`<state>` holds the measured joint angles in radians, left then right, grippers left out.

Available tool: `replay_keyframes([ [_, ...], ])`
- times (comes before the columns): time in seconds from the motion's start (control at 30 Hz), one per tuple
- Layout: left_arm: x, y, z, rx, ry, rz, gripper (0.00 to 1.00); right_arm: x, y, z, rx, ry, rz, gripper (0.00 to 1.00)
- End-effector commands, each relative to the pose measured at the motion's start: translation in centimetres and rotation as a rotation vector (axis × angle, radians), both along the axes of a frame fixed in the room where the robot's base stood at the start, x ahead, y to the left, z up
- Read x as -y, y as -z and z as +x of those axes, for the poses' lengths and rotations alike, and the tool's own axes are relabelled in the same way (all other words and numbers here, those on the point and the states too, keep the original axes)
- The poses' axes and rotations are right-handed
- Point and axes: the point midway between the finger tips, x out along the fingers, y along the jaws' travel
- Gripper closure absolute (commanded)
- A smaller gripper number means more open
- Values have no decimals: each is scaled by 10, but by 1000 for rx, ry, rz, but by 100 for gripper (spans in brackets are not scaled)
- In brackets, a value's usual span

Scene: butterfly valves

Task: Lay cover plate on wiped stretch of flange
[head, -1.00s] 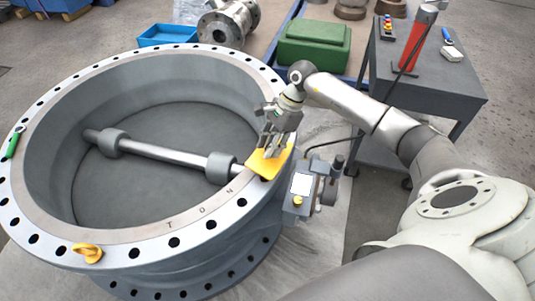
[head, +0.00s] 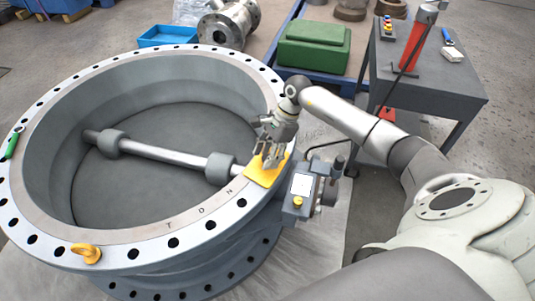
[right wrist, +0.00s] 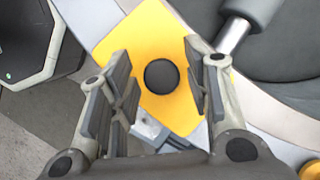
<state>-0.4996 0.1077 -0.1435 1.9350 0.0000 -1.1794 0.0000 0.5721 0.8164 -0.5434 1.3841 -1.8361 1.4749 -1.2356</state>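The yellow cover plate (head: 262,177) lies on the near-right stretch of the flange (head: 128,234) in the head view, and looks flat. In the right wrist view the plate (right wrist: 143,35) has a round black knob (right wrist: 161,76) in its middle. My right gripper (head: 268,158) is directly over the plate. Its two fingers (right wrist: 163,72) stand apart on either side of the knob, with gaps visible, so it is open. The plate hides the flange face under it. I cannot make out a wiped edge. My left gripper is not in view.
A grey cart (head: 436,82) stands behind my right arm.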

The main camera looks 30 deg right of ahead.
Motion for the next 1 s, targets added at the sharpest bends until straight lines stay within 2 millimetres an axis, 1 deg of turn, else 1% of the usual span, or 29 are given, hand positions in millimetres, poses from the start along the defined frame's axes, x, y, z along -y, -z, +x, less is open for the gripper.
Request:
replay_keyframes([
  [0.4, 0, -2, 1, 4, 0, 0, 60, 0, -2, 0, 0, 0, 0, 50],
  [0.47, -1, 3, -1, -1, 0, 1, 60, 2, -6, 0, 2, 1, -1, 50],
  [0.57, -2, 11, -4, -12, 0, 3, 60, 10, -25, -1, 3, 2, -3, 50],
  [0.8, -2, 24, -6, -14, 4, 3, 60, 30, -74, -4, 2, 1, -3, 50],
  [0.9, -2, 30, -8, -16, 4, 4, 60, 37, -91, -4, 2, 1, -2, 50],
  [1.0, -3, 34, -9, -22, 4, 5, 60, 42, -103, -5, 2, 1, -1, 50],
])
